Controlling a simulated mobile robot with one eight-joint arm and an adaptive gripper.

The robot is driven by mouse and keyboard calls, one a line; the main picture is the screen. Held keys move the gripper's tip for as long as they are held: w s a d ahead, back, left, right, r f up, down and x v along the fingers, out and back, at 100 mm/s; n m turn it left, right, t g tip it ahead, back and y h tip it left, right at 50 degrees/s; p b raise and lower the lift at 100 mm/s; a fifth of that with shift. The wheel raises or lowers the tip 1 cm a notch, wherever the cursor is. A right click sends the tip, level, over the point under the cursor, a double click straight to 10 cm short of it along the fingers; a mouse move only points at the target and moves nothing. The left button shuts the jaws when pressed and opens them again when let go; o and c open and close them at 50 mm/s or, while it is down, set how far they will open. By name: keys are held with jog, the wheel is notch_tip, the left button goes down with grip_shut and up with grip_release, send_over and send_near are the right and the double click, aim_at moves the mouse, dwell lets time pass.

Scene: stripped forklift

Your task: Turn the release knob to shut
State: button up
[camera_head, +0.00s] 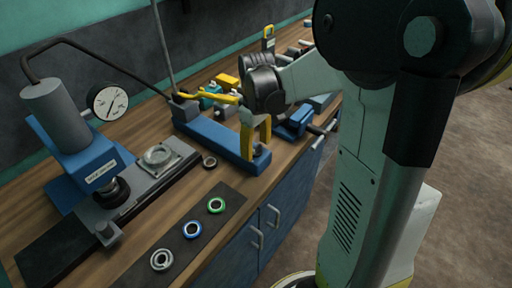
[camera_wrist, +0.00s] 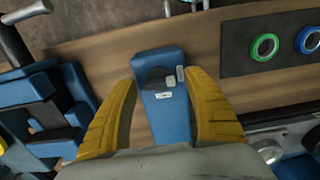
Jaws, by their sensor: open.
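The blue hand pump (camera_head: 212,135) lies along the bench, with a yellow-gripped lever (camera_head: 215,97) at its far end. My gripper (camera_head: 256,145) is over the pump's near end, its yellow fingers pointing down. In the wrist view, the fingers of my gripper (camera_wrist: 162,80) are open, one on each side of the blue end block (camera_wrist: 168,125). A dark round part with a small grey piece, seemingly the release knob (camera_wrist: 170,82), shows between them. Nothing is held. I cannot tell whether a finger touches the block. In the head view the fingers hide much of the knob area.
A blue press with a grey cylinder (camera_head: 55,115) and dial gauge (camera_head: 108,102) stands at left. Green (camera_head: 217,205), blue (camera_head: 192,229) and grey (camera_head: 162,260) rings lie on a dark mat. A blue vise (camera_head: 295,122) is close on the gripper's right.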

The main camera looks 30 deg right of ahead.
jog(key=c, duration=1.2)
jog(key=shift+o, duration=0.2)
jog(key=m+p, duration=0.1)
jog(key=m, duration=0.3)
jog(key=shift+r+m, duration=0.1)
jog(key=shift+m, duration=0.3)
jog(key=m+p, duration=0.1)
jog(key=m, duration=0.3)
jog(key=shift+m, duration=0.3)
jog(key=m+p, duration=0.1)
jog(key=m, duration=0.3)
jog(key=shift+m, duration=2.3)
